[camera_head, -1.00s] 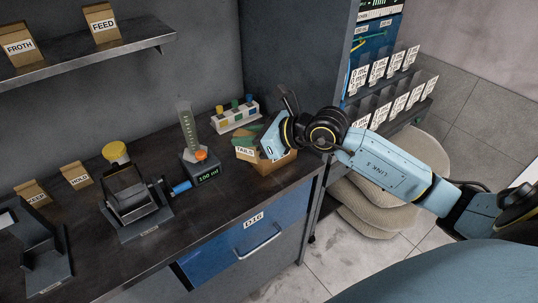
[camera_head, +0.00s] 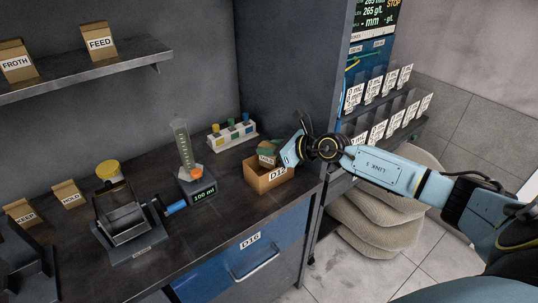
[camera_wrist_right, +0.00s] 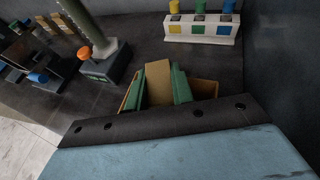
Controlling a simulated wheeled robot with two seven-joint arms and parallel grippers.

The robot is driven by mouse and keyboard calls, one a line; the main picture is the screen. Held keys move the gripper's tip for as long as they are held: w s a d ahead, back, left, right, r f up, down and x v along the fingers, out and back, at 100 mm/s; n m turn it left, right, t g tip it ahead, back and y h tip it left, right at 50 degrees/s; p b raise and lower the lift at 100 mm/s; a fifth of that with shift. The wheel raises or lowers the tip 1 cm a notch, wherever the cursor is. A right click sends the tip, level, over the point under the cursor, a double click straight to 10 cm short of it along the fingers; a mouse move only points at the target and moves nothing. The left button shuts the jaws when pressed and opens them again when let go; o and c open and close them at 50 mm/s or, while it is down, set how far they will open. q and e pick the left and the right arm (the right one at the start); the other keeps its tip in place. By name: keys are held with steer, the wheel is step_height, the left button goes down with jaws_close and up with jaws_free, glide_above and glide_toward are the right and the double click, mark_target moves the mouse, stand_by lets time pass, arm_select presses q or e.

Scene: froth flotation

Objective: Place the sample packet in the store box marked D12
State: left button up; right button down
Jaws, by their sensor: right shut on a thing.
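The store box marked D12 (camera_head: 270,181) is an open brown box on the bench near its right end. The sample packet (camera_head: 266,160), tan with a white label that seems to read TAILS, is at the box's opening. My right gripper (camera_head: 268,149) is shut on it with green fingers. In the right wrist view, the packet (camera_wrist_right: 158,78) stands between the two green fingers (camera_wrist_right: 158,92), with box walls (camera_wrist_right: 205,88) on both sides. The packet's lower end is hidden, so I cannot tell whether it touches the box floor. My left gripper is not in view.
A scale with a cylinder (camera_head: 184,150) reading 100 ml stands left of the box. A white rack of coloured vials (camera_head: 232,135) is behind it. A drawer marked D16 (camera_head: 255,262) is below. A dark cabinet wall (camera_head: 290,70) rises at the right.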

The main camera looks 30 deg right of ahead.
steer(key=shift+f, duration=0.55)
steer(key=shift+f+b, duration=0.5)
steer(key=shift+f, duration=0.15)
steer(key=c, duration=1.2)
jaws_free()
steer(key=shift+r, duration=0.25)
steer(key=v, duration=1.2)
steer(key=shift+r, duration=0.3)
